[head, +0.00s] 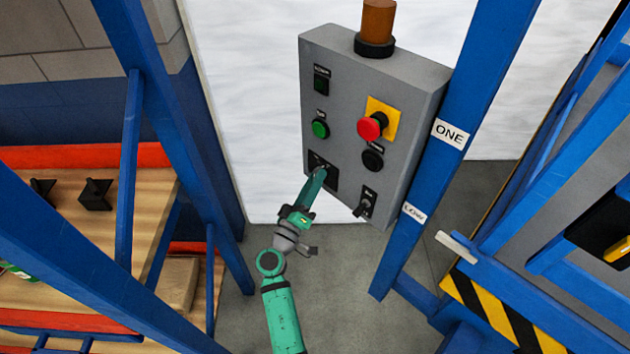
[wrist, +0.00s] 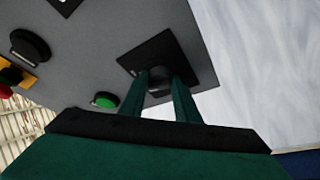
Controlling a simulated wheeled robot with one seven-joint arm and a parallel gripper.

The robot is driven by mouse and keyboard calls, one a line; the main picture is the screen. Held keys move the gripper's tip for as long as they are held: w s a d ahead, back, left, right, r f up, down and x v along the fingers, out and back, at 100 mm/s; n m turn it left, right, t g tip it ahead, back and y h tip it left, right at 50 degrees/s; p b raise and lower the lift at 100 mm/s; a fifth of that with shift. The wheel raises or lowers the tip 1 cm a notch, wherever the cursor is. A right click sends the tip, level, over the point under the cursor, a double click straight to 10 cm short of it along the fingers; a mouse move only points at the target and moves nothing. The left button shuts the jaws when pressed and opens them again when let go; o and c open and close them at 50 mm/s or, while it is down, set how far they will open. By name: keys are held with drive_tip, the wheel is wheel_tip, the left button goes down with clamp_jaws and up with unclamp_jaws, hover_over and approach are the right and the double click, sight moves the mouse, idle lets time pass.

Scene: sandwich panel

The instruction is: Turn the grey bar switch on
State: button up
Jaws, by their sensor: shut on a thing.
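A square black plate (head: 331,182) sits low on the left of the grey control box's front. The grey bar switch (wrist: 160,83) is on this plate, largely hidden by my fingers. My gripper (head: 320,172) reaches up to it from below. In the wrist view, my two green fingers (wrist: 161,88) stand on either side of the switch and are shut on it. The exact angle of the bar cannot be made out.
The grey control box (head: 347,80) also carries a green button (head: 320,128), a red mushroom button (head: 370,127), a black round button (head: 372,159) and a small lever switch (head: 364,204). Blue posts (head: 462,120) flank the box. Shelving (head: 90,210) stands at left.

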drive_tip(key=shift+d+f+m+g+h, duration=0.1)
drive_tip(key=shift+f+m+g+h, duration=0.1)
drive_tip(key=shift+m+h, duration=0.85)
drive_tip(key=shift+f+m+g+h, duration=0.15)
drive_tip(key=shift+m+h, duration=0.2)
drive_tip(key=shift+m, duration=1.3)
drive_tip(key=o, duration=1)
drive_tip(key=shift+w, duration=0.1)
drive_tip(key=shift+o, duration=0.2)
drive_tip(key=shift+r, duration=0.1)
drive_tip(key=shift+a, duration=0.2)
drive_tip(key=v, duration=1)
drive_tip(key=shift+s+f, duration=0.25)
drive_tip(key=shift+s, duration=0.15)
